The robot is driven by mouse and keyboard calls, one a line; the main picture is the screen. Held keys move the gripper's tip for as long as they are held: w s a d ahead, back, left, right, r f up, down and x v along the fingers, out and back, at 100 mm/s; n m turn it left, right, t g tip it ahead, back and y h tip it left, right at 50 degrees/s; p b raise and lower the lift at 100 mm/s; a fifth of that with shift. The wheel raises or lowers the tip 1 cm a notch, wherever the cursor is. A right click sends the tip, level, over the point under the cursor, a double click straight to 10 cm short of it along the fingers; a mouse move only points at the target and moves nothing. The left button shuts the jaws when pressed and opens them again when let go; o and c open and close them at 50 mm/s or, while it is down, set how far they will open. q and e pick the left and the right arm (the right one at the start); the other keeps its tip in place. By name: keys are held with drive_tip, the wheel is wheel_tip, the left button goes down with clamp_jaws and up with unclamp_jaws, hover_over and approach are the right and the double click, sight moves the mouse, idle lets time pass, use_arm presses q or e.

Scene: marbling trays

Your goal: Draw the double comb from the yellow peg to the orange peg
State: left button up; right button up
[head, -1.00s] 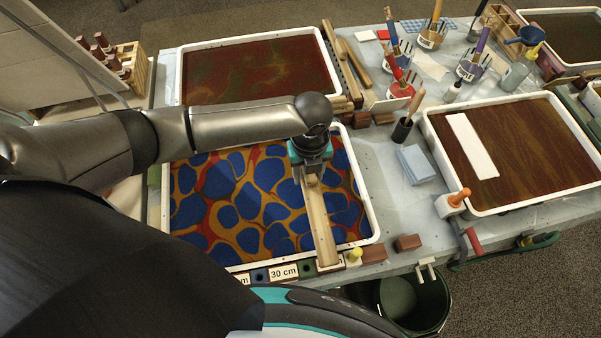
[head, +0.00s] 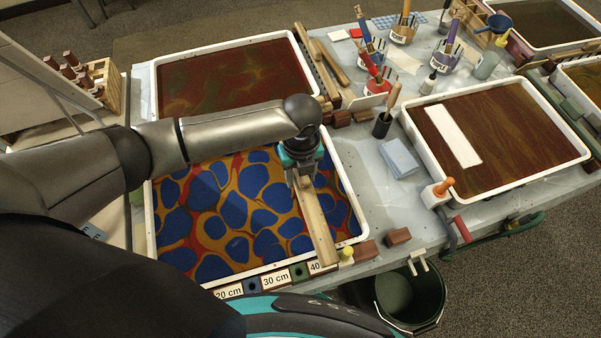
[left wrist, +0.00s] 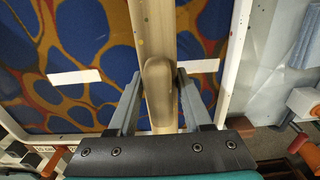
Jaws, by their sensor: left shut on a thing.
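My left gripper (head: 303,183) is shut on the wooden handle of the comb (head: 318,228), a long pale bar. The bar lies front to back over the right part of the near marbled tray (head: 349,196). In the left wrist view the fingers (left wrist: 157,82) close on the handle from both sides, and the bar (left wrist: 152,25) runs on beyond. Its teeth are hidden. The yellow peg (head: 347,253) stands at the tray's front right corner, just right of the bar's near end. An orange-topped piece (head: 443,186) shows by the right tray; I cannot tell whether it is the orange peg. My right gripper is out of view.
Labelled blocks (head: 276,281) line the near tray's front edge. A dark red tray (head: 152,95) is behind it, and a brown tray with a white strip (head: 453,135) is at the right. A green bucket (head: 410,298) is below the table.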

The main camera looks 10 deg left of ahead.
use_arm(q)
drive_tip(key=shift+d+f+b, duration=0.15)
drive_tip(key=shift+f+b, duration=0.35)
drive_tip(key=shift+f, duration=0.55)
drive_tip(key=shift+f, duration=0.2)
